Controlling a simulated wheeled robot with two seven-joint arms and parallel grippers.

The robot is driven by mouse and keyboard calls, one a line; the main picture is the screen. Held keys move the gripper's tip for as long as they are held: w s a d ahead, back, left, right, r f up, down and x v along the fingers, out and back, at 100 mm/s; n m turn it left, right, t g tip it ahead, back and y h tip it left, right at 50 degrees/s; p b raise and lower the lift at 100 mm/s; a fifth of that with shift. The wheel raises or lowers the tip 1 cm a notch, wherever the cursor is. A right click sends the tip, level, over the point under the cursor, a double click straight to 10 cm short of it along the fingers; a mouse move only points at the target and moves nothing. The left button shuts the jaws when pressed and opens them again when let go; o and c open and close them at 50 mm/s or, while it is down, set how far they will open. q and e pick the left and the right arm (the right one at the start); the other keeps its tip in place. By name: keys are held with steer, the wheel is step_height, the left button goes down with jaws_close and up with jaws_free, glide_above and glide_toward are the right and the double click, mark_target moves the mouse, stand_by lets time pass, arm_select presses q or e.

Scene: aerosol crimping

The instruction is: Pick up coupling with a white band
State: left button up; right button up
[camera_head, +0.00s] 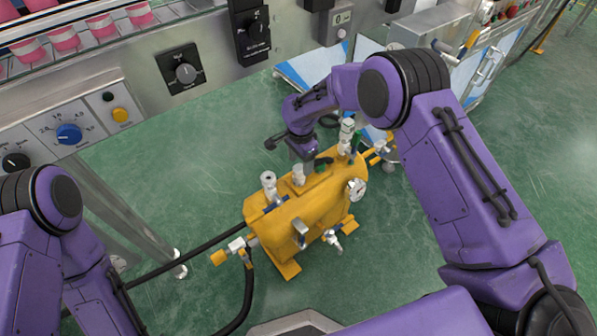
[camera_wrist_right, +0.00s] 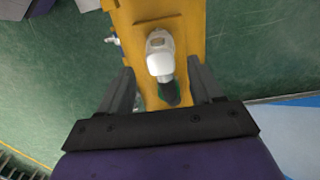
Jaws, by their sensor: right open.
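A yellow tank (camera_head: 305,215) with several fittings on top stands on the green floor. A coupling with a whitish part and an orange end (camera_head: 228,250) is at its lower left; I cannot tell whether this is the white-banded one. My right gripper, mostly hidden behind its own wrist in the head view, is above the tank's far right part. In the right wrist view my right gripper (camera_wrist_right: 163,92) is open. A grey-white fitting (camera_wrist_right: 159,55) with a dark green end (camera_wrist_right: 170,95) lies ahead of and between its fingers, apparently ungripped. My left gripper is out of view.
Metal fittings (camera_head: 268,184) and (camera_head: 347,130) rise from the tank top. A round gauge (camera_head: 357,188) is on its right side. Black hoses (camera_head: 247,290) run at the left. A machine with a blue knob (camera_head: 68,133) lines the back left.

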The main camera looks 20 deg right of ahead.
mark_target(299, 167)
steer(key=f, duration=0.4)
steer(key=shift+a, duration=0.2)
steer(key=shift+r, duration=0.15)
jaws_close()
